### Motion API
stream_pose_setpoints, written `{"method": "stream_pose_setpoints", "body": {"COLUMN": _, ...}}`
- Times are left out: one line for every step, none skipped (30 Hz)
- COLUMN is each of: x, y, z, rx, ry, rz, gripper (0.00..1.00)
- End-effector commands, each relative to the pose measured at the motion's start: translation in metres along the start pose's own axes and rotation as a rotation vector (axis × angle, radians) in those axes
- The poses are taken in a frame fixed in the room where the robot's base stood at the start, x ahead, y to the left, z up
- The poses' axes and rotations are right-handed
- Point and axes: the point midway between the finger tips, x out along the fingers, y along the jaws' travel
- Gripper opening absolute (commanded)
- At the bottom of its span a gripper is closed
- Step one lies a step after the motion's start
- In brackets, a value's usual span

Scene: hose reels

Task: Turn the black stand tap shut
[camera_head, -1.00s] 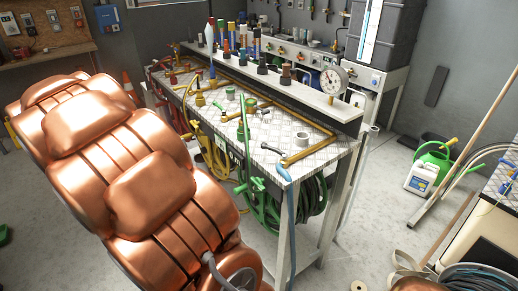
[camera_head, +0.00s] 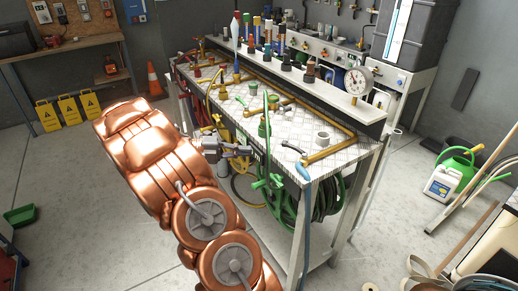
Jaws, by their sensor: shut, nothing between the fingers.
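The black stand tap is most likely the black lever (camera_head: 293,148) at the near right end of the bench's brass pipe (camera_head: 330,148). A blue hose (camera_head: 303,171) hangs from the bench's edge beside it. My gripper (camera_head: 244,151) is grey, shut and empty, at the bench's front edge. It is left of the black lever and apart from it. A tap with a green handle (camera_head: 266,104) stands behind and to the right of my gripper. The fingertips are small in this view, and how far the black lever is turned is hard to tell.
The metal-topped bench (camera_head: 305,135) carries several other coloured taps and a raised shelf with a pressure gauge (camera_head: 357,81). Green coiled hose (camera_head: 285,210) hangs below the bench's front.

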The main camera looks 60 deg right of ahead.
Motion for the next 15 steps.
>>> {"method": "stream_pose_setpoints", "body": {"x": 0.007, "y": -0.001, "z": -0.001, "rx": 0.000, "ry": 0.003, "rz": -0.001, "gripper": 0.00}}
{"method": "stream_pose_setpoints", "body": {"x": 0.011, "y": -0.001, "z": -0.001, "rx": 0.000, "ry": 0.004, "rz": -0.002, "gripper": 0.00}}
{"method": "stream_pose_setpoints", "body": {"x": 0.018, "y": -0.002, "z": -0.002, "rx": 0.000, "ry": 0.005, "rz": -0.002, "gripper": 0.00}}
{"method": "stream_pose_setpoints", "body": {"x": 0.023, "y": -0.002, "z": -0.002, "rx": 0.001, "ry": 0.005, "rz": -0.003, "gripper": 0.00}}
{"method": "stream_pose_setpoints", "body": {"x": 0.028, "y": -0.003, "z": -0.002, "rx": 0.001, "ry": 0.005, "rz": -0.003, "gripper": 0.00}}
{"method": "stream_pose_setpoints", "body": {"x": 0.035, "y": -0.003, "z": -0.001, "rx": 0.002, "ry": 0.004, "rz": -0.002, "gripper": 0.00}}
{"method": "stream_pose_setpoints", "body": {"x": 0.040, "y": -0.002, "z": -0.001, "rx": 0.003, "ry": 0.003, "rz": 0.000, "gripper": 0.00}}
{"method": "stream_pose_setpoints", "body": {"x": 0.045, "y": -0.002, "z": -0.001, "rx": 0.003, "ry": 0.003, "rz": 0.000, "gripper": 0.00}}
{"method": "stream_pose_setpoints", "body": {"x": 0.053, "y": -0.002, "z": -0.002, "rx": 0.003, "ry": 0.004, "rz": -0.001, "gripper": 0.00}}
{"method": "stream_pose_setpoints", "body": {"x": 0.058, "y": -0.002, "z": -0.002, "rx": 0.002, "ry": 0.005, "rz": -0.001, "gripper": 0.00}}
{"method": "stream_pose_setpoints", "body": {"x": 0.062, "y": -0.002, "z": -0.002, "rx": 0.001, "ry": 0.006, "rz": -0.001, "gripper": 0.00}}
{"method": "stream_pose_setpoints", "body": {"x": 0.069, "y": -0.002, "z": -0.003, "rx": 0.001, "ry": 0.007, "rz": -0.001, "gripper": 0.00}}
{"method": "stream_pose_setpoints", "body": {"x": 0.074, "y": -0.002, "z": -0.002, "rx": 0.002, "ry": 0.005, "rz": 0.000, "gripper": 0.00}}
{"method": "stream_pose_setpoints", "body": {"x": 0.078, "y": -0.002, "z": -0.002, "rx": 0.003, "ry": 0.004, "rz": 0.000, "gripper": 0.00}}
{"method": "stream_pose_setpoints", "body": {"x": 0.084, "y": -0.002, "z": -0.002, "rx": 0.003, "ry": 0.003, "rz": 0.001, "gripper": 0.00}}
